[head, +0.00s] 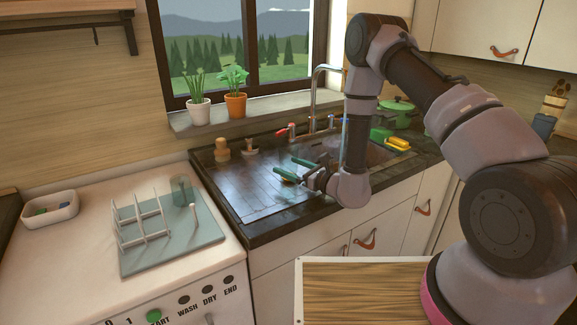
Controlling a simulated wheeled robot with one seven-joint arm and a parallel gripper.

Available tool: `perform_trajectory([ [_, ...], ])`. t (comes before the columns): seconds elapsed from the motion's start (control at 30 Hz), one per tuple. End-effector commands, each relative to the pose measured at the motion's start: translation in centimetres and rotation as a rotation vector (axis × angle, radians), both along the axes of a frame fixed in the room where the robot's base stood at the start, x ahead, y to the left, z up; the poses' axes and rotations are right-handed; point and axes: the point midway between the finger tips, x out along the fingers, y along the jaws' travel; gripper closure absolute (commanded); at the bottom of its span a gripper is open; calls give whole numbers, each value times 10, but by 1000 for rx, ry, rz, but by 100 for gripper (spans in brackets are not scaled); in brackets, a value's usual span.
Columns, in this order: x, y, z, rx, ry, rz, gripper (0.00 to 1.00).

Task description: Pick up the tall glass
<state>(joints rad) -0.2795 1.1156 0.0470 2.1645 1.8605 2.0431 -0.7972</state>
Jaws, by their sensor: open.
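A clear teal glass (181,190) stands upright at the back of the grey-green mat on the white appliance at left. A faint clear teal shape (284,193) shows on the dark counter just below my gripper; I cannot tell whether it is a glass too, or which is the tall glass. My gripper (289,169) is over the dark counter in front of the window, its green-tipped fingers apart and pointing left. I see nothing held between them. The gripper is well to the right of the glass on the mat.
A white rack (140,222) and a small white peg (194,217) stand on the mat. A yellow sponge (399,144) lies right of my arm. The left counter part is mostly clear.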

Motion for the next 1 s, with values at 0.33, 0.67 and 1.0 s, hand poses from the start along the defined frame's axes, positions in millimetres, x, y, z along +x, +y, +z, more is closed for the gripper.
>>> perform_trajectory([
  [0.33,24,29,1,0,-1,0,0],
  [0.67,24,29,1,1,-1,0,57],
  [1.0,24,29,2,0,-1,1,96],
])
